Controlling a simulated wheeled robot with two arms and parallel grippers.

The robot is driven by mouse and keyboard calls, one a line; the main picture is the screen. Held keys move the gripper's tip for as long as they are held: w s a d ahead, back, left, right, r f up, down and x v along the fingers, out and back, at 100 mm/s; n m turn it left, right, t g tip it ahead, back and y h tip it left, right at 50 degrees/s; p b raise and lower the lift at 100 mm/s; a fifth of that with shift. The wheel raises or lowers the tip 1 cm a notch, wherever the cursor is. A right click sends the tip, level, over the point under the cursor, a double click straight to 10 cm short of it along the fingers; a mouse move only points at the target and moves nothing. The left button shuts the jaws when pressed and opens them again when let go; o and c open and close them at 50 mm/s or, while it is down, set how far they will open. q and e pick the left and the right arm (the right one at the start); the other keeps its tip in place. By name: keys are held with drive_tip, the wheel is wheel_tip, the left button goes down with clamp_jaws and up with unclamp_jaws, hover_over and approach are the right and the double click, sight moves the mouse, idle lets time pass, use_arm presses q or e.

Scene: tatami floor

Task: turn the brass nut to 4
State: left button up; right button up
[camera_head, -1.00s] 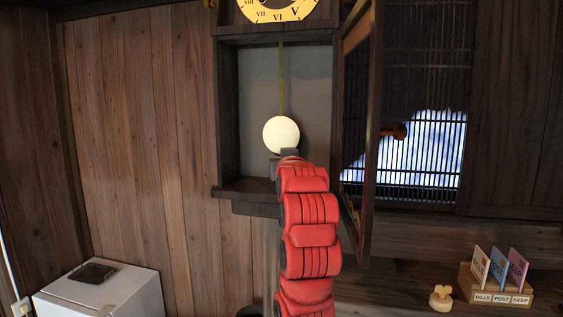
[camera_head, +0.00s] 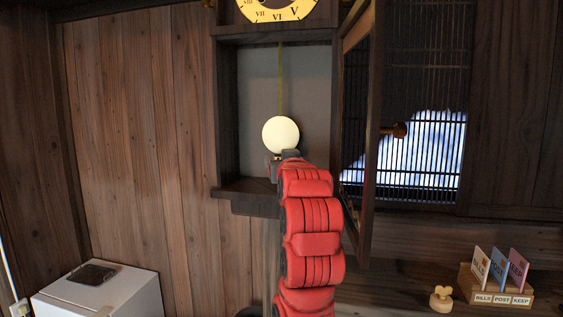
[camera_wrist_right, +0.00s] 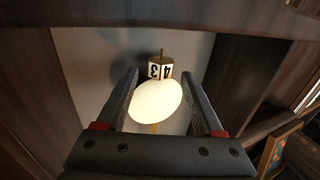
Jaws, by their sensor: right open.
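The pendulum bob (camera_head: 281,134), a pale round disc, hangs on a thin rod inside the open wall clock case (camera_head: 227,120). In the right wrist view the bob (camera_wrist_right: 156,103) lies between my right gripper's two fingers. The nut (camera_wrist_right: 160,71), a small pale and brass drum with dark digits 3 and 4, shows just past the bob, near the fingertips. In the head view the nut is hidden behind my right gripper (camera_head: 277,160), which is at the bob's lower edge. My right gripper is open and I see no finger touching the nut. My left gripper is out of view.
The clock's glazed door (camera_head: 359,130) stands open just right of my red arm. The clock dial (camera_head: 278,12) is above. A white cabinet (camera_head: 110,295) is at lower left. A letter rack (camera_head: 497,290) and a small wooden object (camera_head: 441,298) stand at lower right.

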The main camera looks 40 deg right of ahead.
drive_tip(key=v, duration=0.5)
drive_tip(key=shift+s+a+b, duration=0.15)
drive_tip(key=shift+s+b, duration=0.1)
drive_tip(key=shift+b, duration=0.15)
